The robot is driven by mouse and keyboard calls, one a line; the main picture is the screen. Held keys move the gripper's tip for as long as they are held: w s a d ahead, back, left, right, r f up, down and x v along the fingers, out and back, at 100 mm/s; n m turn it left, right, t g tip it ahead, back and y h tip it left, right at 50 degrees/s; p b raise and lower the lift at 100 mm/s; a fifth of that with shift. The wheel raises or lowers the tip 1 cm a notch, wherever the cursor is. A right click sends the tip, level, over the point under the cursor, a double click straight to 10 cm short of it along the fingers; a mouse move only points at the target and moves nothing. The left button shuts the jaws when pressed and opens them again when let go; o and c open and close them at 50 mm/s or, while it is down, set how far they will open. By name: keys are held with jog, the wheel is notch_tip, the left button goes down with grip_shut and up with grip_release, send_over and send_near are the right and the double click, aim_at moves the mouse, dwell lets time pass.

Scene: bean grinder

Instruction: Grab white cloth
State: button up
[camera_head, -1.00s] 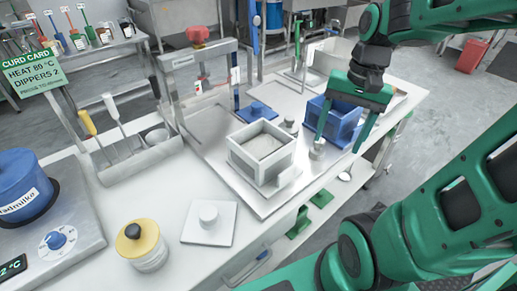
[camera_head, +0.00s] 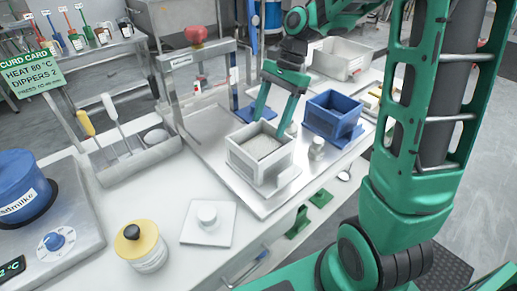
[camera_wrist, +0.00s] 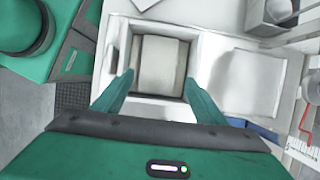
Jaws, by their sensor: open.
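A pale off-white cloth-like piece (camera_head: 258,147) lies inside the square white box (camera_head: 245,165) at the middle of the bench. The wrist view shows this pale piece (camera_wrist: 158,65) in the box (camera_wrist: 122,50) with a soft, slightly folded surface; I cannot tell for sure that it is the cloth. My gripper (camera_head: 270,122) is open above the back right part of the box, pointing down. In the wrist view its two fingers (camera_wrist: 158,78) lie on either side of the pale piece, with nothing between them visibly held.
A blue box (camera_head: 333,118) and a small metal knob (camera_head: 317,147) stand right of the white box. A metal frame with a red knob (camera_head: 195,33) rises behind.

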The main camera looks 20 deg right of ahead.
aim_at(261, 146)
jog(key=shift+s+x, duration=0.2)
jog(key=shift+x, duration=3.15)
jog(key=c, duration=0.8)
